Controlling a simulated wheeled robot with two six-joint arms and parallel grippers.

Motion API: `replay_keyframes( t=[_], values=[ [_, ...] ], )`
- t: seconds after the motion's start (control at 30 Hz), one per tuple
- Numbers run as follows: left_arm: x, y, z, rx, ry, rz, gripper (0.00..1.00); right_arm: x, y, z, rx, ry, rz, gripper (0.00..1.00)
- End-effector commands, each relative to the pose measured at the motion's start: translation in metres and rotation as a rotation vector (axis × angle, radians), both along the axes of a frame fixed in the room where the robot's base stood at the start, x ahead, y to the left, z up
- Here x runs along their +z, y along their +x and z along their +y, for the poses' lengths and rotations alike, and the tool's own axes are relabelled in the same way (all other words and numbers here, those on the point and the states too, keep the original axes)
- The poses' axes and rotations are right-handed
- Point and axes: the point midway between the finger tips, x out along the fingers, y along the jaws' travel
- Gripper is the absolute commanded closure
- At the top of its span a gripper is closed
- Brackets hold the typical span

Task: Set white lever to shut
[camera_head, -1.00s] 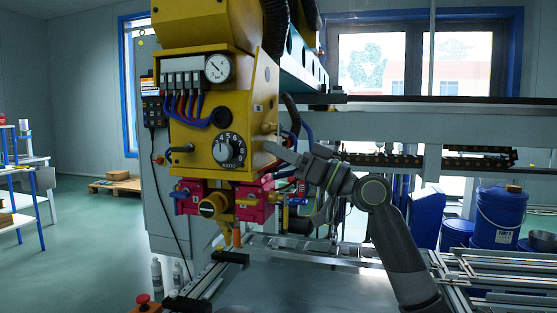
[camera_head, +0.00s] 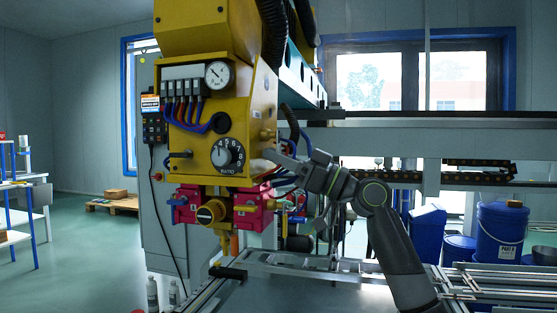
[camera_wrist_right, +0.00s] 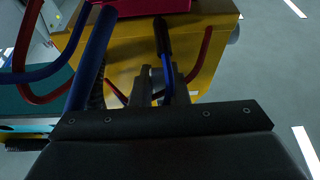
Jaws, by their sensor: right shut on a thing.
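A yellow machine head (camera_head: 245,112) with a gauge and a ratio dial hangs at the centre left in the head view. Red valve blocks (camera_head: 252,212) sit under it. I cannot make out which part is the white lever. My right gripper (camera_head: 283,157) is at the machine's right side, just above the red block. In the right wrist view, its two fingers (camera_wrist_right: 158,85) are close together around a thin dark and blue rod-like part (camera_wrist_right: 161,38) by the yellow body. The exact contact is hard to see. My left gripper is out of view.
Blue and red hoses (camera_wrist_right: 93,55) run close to the right gripper. A grey rail (camera_head: 400,132) crosses behind my right arm. Blue drums (camera_head: 499,232) stand at the right. The metal bench top (camera_head: 310,292) below is mostly clear.

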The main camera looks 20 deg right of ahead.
Motion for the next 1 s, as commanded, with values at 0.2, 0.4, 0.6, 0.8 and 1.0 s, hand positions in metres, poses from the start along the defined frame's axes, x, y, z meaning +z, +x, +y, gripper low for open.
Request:
replay_keyframes(
  t=[0.2,0.4,0.6,0.8,1.0],
  values=[
    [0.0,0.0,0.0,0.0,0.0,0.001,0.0,0.0,0.0,0.0,-0.003,-0.002,-0.001,0.8],
    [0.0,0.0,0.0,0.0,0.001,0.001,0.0,0.0,0.0,0.0,-0.001,-0.001,0.0,0.64],
    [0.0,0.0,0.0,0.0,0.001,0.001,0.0,0.0,0.0,-0.001,-0.001,0.0,0.0,0.64],
    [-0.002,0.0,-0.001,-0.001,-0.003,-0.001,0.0,-0.008,-0.008,-0.014,-0.006,-0.002,0.0,0.64],
    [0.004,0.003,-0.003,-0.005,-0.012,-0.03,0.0,-0.024,-0.028,-0.045,-0.007,-0.005,0.002,0.64]
  ],
)
